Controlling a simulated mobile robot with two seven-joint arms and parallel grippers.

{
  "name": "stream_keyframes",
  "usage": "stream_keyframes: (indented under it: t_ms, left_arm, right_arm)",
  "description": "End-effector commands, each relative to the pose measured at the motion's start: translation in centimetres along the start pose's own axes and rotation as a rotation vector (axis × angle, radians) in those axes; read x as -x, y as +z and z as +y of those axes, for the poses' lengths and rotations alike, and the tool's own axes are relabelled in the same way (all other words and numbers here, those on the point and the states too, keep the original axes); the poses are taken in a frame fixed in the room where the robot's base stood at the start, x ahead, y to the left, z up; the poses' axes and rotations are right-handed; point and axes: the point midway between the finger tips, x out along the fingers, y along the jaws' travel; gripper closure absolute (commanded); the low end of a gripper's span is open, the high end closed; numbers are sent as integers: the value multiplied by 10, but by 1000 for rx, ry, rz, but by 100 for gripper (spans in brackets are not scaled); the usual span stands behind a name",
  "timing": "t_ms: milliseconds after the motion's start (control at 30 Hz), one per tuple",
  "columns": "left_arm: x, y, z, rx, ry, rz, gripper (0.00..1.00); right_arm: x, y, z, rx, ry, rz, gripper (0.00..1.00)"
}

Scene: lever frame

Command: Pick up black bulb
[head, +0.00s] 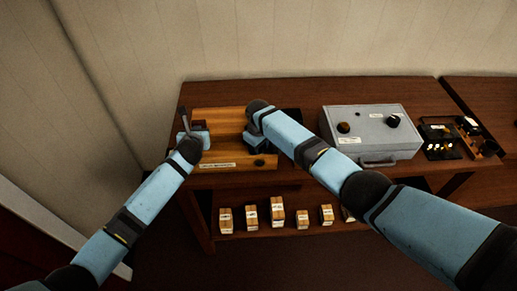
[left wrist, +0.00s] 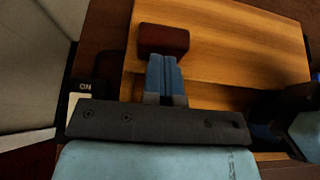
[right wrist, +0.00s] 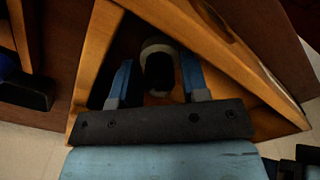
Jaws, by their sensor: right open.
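A dark, rounded object that looks like the black bulb (right wrist: 159,74) shows in the right wrist view, with a paler band at its far end. It lies between the two fingers of my right gripper (right wrist: 158,78), which is open, with gaps on both sides. In the head view my right gripper (head: 256,128) is over the right part of the wooden lever frame (head: 228,121), and my arm hides the bulb there. My left gripper (left wrist: 166,72) has its blue fingers together, with their tips at a dark red block (left wrist: 163,39) on the frame's left part.
A grey control box (head: 370,132) with black knobs stands right of the frame. A black device (head: 440,136) stands farther right. Several small wooden boxes (head: 277,210) stand on the lower shelf. A wall is close behind the table.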

Motion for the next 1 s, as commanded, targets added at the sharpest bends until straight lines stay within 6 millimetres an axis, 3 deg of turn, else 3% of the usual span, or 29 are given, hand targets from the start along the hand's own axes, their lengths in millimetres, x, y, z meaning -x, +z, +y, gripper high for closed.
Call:
stream_keyframes:
  t_ms: [133,300,667,1000]
  left_arm:
    - [0,0,0,0,0,0,100]
    - [0,0,0,0,0,0,100]
    - [0,0,0,0,0,0,100]
    - [0,0,0,0,0,0,100]
  right_arm:
    - [0,0,0,0,0,0,58]
    - [0,0,0,0,0,0,94]
    - [9,0,1,-1,0,1,94]
    - [74,0,1,-1,2,3,94]
